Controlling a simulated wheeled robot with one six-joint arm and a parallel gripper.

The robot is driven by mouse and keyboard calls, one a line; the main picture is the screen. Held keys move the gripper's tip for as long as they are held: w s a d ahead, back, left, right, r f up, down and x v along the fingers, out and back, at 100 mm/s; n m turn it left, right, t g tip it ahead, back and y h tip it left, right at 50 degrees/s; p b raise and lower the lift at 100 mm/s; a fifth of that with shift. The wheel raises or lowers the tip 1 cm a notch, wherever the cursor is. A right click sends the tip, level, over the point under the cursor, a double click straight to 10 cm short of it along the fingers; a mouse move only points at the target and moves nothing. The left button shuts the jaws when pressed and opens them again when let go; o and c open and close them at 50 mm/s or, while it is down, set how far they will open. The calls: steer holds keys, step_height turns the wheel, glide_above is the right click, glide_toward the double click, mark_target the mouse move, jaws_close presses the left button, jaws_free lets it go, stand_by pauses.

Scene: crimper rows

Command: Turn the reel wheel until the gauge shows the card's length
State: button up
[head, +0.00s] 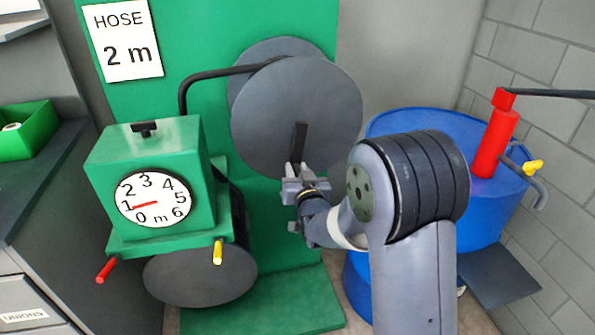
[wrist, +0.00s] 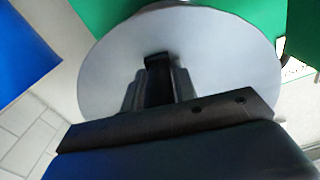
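The card (head: 126,48) on the green panel reads "HOSE 2 m". The reel wheel is a large dark grey disc (head: 265,115) that also fills the wrist view (wrist: 105,70). A black handle (head: 300,138) stands out from it, below its centre. My gripper (head: 297,172) is at the handle's lower end. In the wrist view the handle (wrist: 158,75) sits between my two fingers, which appear closed against its sides.
The green box (head: 190,150) carries a red lever (head: 106,270) and a yellow lever (head: 218,252). A blue drum (head: 390,120) with a red pump (head: 495,140) stands at right, near my arm. A green bin (head: 35,135) is on a shelf at left.

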mark_target(258, 117)
jaws_close()
steer(key=shift+a, duration=0.1)
steer(key=a+m+b, duration=0.2)
steer(key=b, duration=0.1)
steer(key=s+a+m+b, duration=0.1)
steer(key=m+b, duration=0.1)
steer(key=shift+a+r, duration=0.15)
steer(key=shift+r, duration=0.2)
steer(key=a+r+m+b, duration=0.1)
steer(key=r+m+b, duration=0.1)
steer(key=s+a+r+m+b, duration=0.1)
steer(key=a+m+b, duration=0.1)
steer(key=m, duration=0.1)
steer(key=shift+a+r, duration=0.3)
steer(key=shift+r, duration=0.1)
steer(key=r+m, duration=0.2)
steer(key=a+r+m, duration=0.1)
steer(key=r+m, duration=0.3)
steer(key=shift+s+a+m+b, duration=0.25)
steer(key=shift+a+m+b, duration=0.05)
steer(key=shift+m+b, duration=0.1)
steer(key=shift+w+d+r+m, duration=0.1)
steer(key=shift+d+r+m, duration=0.05)
steer(key=shift+r+m, duration=0.85)
steer(key=shift+d+r+m, duration=0.15)
steer(key=shift+r+m, duration=0.7)
steer(key=shift+m, duration=0.25)
